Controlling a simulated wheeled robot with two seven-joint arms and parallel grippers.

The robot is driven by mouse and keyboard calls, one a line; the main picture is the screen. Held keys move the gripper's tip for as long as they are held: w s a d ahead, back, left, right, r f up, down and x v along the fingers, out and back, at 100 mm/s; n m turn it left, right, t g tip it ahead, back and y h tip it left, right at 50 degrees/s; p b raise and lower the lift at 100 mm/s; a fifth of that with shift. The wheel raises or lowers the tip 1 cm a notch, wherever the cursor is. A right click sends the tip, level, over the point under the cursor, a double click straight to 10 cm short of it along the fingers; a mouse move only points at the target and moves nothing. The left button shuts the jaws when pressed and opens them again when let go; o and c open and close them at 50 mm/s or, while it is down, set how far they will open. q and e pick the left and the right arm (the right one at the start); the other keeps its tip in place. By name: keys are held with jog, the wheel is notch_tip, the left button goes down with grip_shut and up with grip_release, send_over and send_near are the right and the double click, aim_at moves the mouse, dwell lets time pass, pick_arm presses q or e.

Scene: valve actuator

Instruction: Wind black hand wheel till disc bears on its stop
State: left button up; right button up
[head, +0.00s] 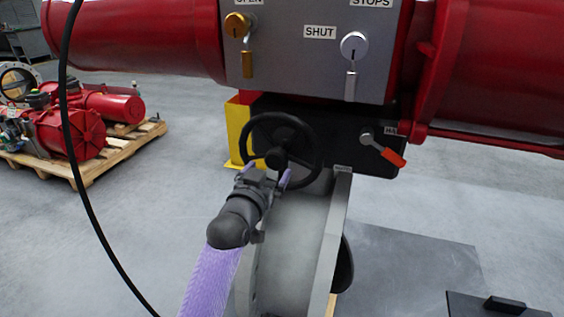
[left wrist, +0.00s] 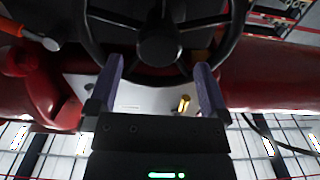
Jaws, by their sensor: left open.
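The black hand wheel (head: 279,133) stands on the front of a dark gearbox (head: 355,140) under the red actuator. In the left wrist view its spokes, hub (left wrist: 160,44) and lower rim fill the upper middle. My left gripper (head: 267,173) is open at the wheel's lower front, with its purple fingers apart. In the left wrist view the gripper (left wrist: 158,68) has one finger on each side of the hub, overlapping the rim in the picture; contact cannot be told. A dark rounded edge (head: 345,268) shows beside the grey valve body (head: 298,240); whether it is the disc is unclear.
An orange-handled lever (head: 390,156) sticks out right of the wheel. Above, a grey panel (head: 300,75) carries a brass stop and a silver stop (head: 354,46) by a SHUT label. A black cable (head: 66,120) hangs at left. A pallet (head: 88,168) holds red actuators behind.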

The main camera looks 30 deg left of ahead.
aim_at(274, 164)
pick_arm(q)
jog(key=b+x, duration=0.2)
jog(key=x, duration=0.4)
jog(key=shift+w+f, duration=0.2)
jog(key=shift+w+r, duration=0.15)
jog(key=shift+w, duration=0.2)
grip_shut()
pick_arm(e)
jog(key=shift+s+d+f, duration=0.25)
jog(key=shift+s+f, duration=0.05)
jog(key=shift+f, duration=0.3)
jog(key=shift+s+d+f, duration=0.2)
jog(key=shift+s+f, duration=0.1)
jog(key=shift+f, duration=0.3)
